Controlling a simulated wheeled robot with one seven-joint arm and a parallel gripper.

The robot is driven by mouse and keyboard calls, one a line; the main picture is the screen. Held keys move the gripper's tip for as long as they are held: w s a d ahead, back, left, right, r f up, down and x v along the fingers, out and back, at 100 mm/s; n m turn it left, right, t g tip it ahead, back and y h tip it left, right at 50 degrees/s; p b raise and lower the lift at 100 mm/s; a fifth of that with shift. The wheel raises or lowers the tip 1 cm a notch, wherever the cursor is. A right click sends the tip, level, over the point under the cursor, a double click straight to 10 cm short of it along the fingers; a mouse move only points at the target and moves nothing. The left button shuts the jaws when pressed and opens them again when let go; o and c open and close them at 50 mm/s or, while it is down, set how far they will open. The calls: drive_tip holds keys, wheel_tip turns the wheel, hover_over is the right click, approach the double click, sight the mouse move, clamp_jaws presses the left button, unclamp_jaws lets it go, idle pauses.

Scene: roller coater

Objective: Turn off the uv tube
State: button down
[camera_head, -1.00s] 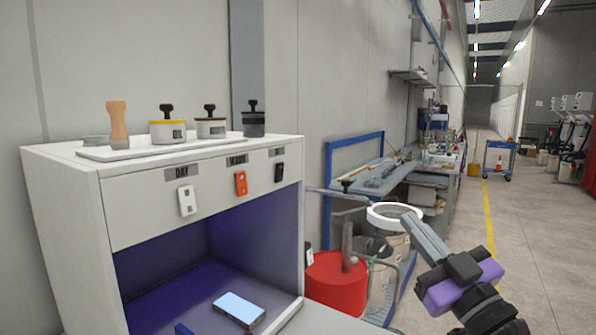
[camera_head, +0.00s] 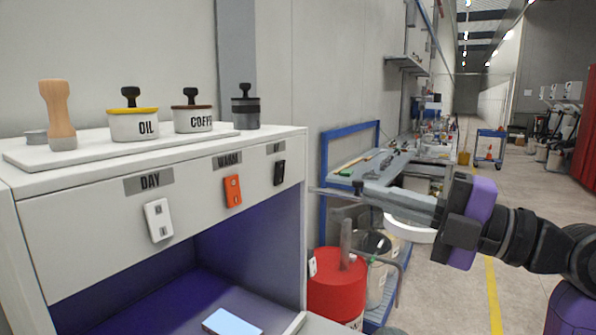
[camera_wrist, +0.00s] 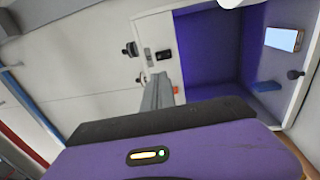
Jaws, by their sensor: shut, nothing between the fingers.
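The white cabinet (camera_head: 90,245) has a row of three rocker switches on its front panel. The black switch (camera_head: 279,173) is the rightmost, under a small label too small to read surely; it also shows in the wrist view (camera_wrist: 163,55). The orange switch (camera_head: 232,190) is under WARM and the white switch (camera_head: 158,220) under DAY. The cabinet's inside glows violet; the tube itself is hidden. My gripper (camera_head: 362,186) is shut and empty, right of the black switch and apart from it. In the wrist view its fingers (camera_wrist: 160,82) point toward the black switch.
A stamp-like wooden tool (camera_head: 58,115), an OIL jar (camera_head: 133,122), a COFFEE jar (camera_head: 192,117) and a grey jar (camera_head: 245,108) stand on the cabinet top. A phone-like slab (camera_head: 232,323) lies inside. A red drum (camera_head: 337,285) and workbench (camera_head: 385,165) stand to the right.

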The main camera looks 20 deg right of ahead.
sight(281, 167)
drive_tip(key=p+x, duration=0.4)
drive_tip(key=x, duration=0.8)
drive_tip(key=shift+w+a+r, duration=0.2)
drive_tip(key=shift+w+a, duration=0.45)
drive_tip(key=shift+w, duration=0.2)
